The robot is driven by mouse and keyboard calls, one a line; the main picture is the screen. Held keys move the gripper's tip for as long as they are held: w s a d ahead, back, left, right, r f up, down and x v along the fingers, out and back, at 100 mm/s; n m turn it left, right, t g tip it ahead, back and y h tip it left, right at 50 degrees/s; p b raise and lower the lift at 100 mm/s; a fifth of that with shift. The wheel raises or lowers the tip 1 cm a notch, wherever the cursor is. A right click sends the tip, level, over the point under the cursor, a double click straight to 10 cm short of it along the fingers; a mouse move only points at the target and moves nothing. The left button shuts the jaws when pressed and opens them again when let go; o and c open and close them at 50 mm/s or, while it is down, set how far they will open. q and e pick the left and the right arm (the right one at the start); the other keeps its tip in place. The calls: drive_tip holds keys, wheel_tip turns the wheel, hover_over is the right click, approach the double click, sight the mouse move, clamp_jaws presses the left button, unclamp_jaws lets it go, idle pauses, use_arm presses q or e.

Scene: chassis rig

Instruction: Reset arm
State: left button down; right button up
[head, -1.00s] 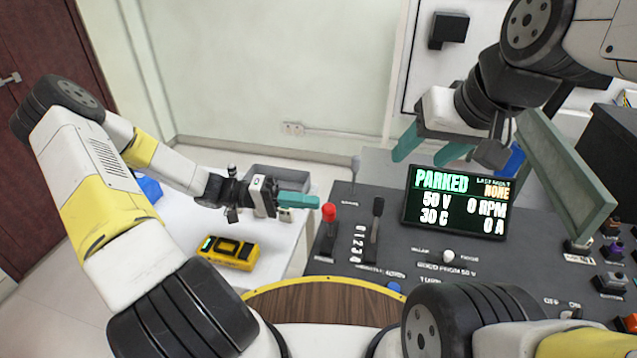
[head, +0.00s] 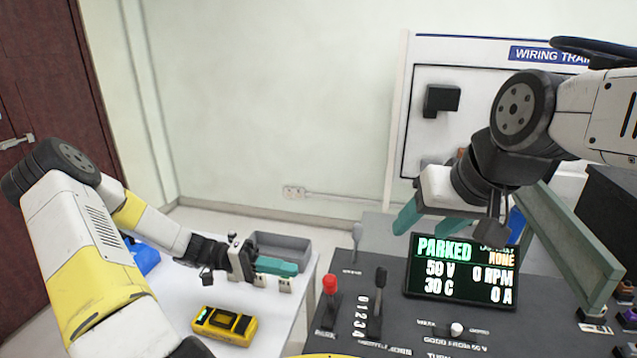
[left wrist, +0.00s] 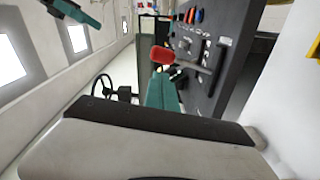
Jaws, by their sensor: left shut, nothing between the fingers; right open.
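My left gripper (head: 278,266) is shut and empty, its teal fingers together, above the white table at the left of the console. Its shut fingers also show in the left wrist view (left wrist: 163,95). The red-knobbed lever (head: 330,286) stands on the console just right of the fingertips, apart from them in the head view; the red knob also shows in the left wrist view (left wrist: 163,54). My right gripper (head: 430,222) is open and empty, its teal fingers apart, above and in front of the screen.
The dark console carries a black-knobbed lever (head: 379,284), a small white-tipped switch (head: 456,329) and a screen (head: 462,272) reading PARKED. A yellow device (head: 224,325) and a grey tray (head: 283,247) are on the white table (head: 178,307). A green-grey panel (head: 568,247) stands at right.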

use_arm(q)
drive_tip(key=s+a+r+n+t+y, duration=0.1)
drive_tip(key=s+r+t+y, duration=0.3)
drive_tip(key=r, duration=0.7)
drive_tip(key=s+a+r+n+t+y, duration=0.2)
drive_tip(key=s+r+t+y, duration=0.3)
drive_tip(key=s+r+y, duration=0.3)
wheel_tip(320, 180, up, 3)
drive_tip(key=y, duration=0.3)
drive_tip(key=shift+s+a, duration=0.25)
drive_tip(key=shift+s, duration=0.1)
drive_tip(key=shift+f, duration=0.1)
